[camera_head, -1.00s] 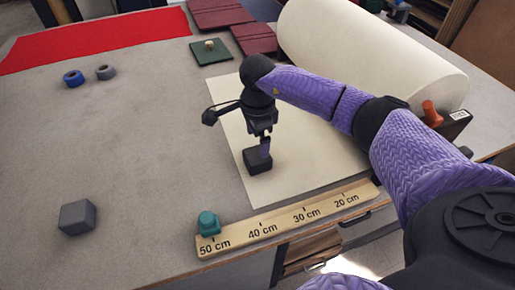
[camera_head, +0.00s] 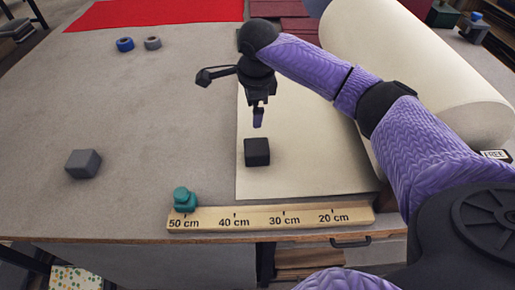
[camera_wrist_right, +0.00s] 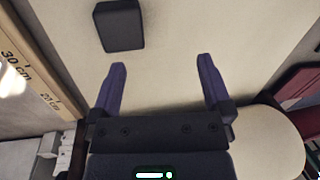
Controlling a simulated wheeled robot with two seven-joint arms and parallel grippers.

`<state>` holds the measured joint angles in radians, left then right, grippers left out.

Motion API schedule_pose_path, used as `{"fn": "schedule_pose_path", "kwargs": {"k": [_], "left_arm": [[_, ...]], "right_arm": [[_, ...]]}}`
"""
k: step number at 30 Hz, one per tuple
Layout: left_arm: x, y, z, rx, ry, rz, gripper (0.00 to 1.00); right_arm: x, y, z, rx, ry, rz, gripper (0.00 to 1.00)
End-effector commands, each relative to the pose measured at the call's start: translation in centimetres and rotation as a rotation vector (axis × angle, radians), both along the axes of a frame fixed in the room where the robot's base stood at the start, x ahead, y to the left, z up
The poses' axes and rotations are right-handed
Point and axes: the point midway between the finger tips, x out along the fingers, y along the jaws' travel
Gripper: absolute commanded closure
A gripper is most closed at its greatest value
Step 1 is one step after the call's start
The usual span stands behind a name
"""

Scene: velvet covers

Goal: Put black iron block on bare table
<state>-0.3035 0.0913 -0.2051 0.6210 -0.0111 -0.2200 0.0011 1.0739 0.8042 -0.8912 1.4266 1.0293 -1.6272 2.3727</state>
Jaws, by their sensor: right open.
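The black iron block (camera_head: 257,152) lies on the cream paper sheet (camera_head: 315,165), close to the sheet's left edge. In the right wrist view the block (camera_wrist_right: 120,26) is beyond the fingertips and left of centre, apart from both fingers. My right gripper (camera_head: 258,120) is just behind and above the block in the head view. Its two purple-blue fingers (camera_wrist_right: 161,75) are spread with nothing between them. The bare grey table (camera_head: 150,120) spreads left of the sheet. My left gripper is in neither view.
A wooden ruler (camera_head: 270,221) runs along the front edge with a teal weight (camera_head: 184,200) at its left end. A grey block (camera_head: 83,163) stands at left. Blue (camera_head: 125,44) and grey (camera_head: 153,43) rings lie farther back. A large cream roll (camera_head: 425,70) fills the right.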

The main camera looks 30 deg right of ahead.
Motion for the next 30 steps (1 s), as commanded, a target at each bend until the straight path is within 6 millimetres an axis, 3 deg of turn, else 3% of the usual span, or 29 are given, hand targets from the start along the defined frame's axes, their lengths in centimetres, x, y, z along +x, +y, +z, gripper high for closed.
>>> {"fn": "schedule_pose_path", "kwargs": {"k": [1,4,18,26,30], "left_arm": [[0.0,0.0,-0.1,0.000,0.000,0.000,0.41],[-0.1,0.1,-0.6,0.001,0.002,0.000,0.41],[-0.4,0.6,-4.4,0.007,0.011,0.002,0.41],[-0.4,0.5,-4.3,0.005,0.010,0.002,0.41],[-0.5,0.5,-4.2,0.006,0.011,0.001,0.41]], "right_arm": [[-1.5,0.5,-0.3,0.039,0.087,-0.064,0.00],[-3.0,0.9,-1.4,0.070,0.183,-0.130,0.00],[-3.3,1.1,-10.0,0.069,0.189,-0.133,0.00],[-3.2,1.1,-10.3,0.070,0.184,-0.133,0.00],[-3.2,1.1,-10.2,0.070,0.184,-0.132,0.28]]}}
